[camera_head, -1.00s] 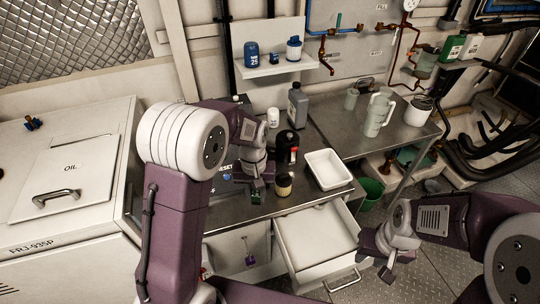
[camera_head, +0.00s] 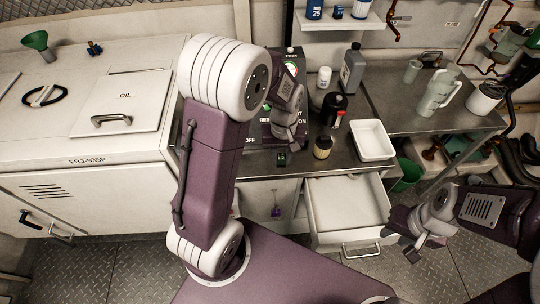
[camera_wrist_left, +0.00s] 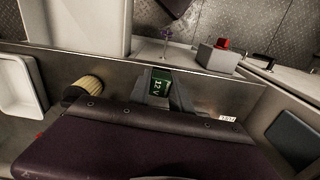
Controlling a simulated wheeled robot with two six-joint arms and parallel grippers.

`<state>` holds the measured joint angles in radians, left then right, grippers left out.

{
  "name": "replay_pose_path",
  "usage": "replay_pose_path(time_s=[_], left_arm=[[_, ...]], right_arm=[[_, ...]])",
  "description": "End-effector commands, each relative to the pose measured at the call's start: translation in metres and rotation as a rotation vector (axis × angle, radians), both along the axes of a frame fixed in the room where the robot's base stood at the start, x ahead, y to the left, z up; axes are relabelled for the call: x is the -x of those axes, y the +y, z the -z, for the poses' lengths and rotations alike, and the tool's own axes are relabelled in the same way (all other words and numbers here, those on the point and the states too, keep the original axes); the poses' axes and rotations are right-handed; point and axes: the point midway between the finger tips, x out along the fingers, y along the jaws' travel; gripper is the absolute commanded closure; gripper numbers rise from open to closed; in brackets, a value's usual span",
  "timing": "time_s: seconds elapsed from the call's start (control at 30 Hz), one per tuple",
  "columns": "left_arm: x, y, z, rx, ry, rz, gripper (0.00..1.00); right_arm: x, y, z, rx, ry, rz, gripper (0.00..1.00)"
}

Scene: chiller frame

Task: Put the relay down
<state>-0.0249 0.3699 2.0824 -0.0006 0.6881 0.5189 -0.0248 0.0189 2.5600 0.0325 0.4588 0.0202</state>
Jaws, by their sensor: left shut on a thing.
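The relay is a small dark green block marked "12 V" in the left wrist view (camera_wrist_left: 160,83). It also shows in the head view (camera_head: 282,159). I cannot tell whether the relay touches the bench top. The wrist housing hides much of the gripper in the wrist view. My right gripper (camera_head: 422,249) hangs right of the open drawer, with nothing visible in it; its finger gap is unclear.
A white tray (camera_head: 371,141) and a dark red-labelled bottle (camera_head: 333,109) stand right of my left gripper. A control panel (camera_head: 262,130) stands behind it. The white drawer (camera_head: 345,205) below the bench is pulled out.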

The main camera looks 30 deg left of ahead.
Motion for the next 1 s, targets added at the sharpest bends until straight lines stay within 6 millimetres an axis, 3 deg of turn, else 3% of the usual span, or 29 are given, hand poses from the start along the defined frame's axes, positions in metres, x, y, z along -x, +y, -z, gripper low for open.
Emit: replay_pose_path(time_s=[0.1,0.2,0.4,0.47,0.8,1.0], left_arm=[[-0.023,-0.020,-0.011,0.001,-0.005,-0.108,1.00],[-0.034,-0.034,-0.017,0.001,-0.001,-0.086,1.00],[-0.035,-0.040,-0.016,0.000,0.001,-0.058,1.00],[-0.034,-0.032,-0.011,-0.001,0.004,-0.061,1.00],[-0.032,0.056,0.041,0.000,0.004,-0.062,1.00],[-0.033,0.075,0.053,0.000,0.000,-0.057,1.00]], right_arm=[[0.000,0.000,0.011,0.000,0.000,0.000,0.66],[0.000,0.000,0.014,0.000,0.000,0.000,0.66],[0.000,0.000,0.015,0.000,0.000,0.000,0.66],[0.000,0.000,0.014,0.000,0.000,0.000,0.66],[0.000,0.000,0.008,0.000,0.000,0.000,0.66],[0.000,0.000,0.007,0.000,0.000,0.000,0.66]])
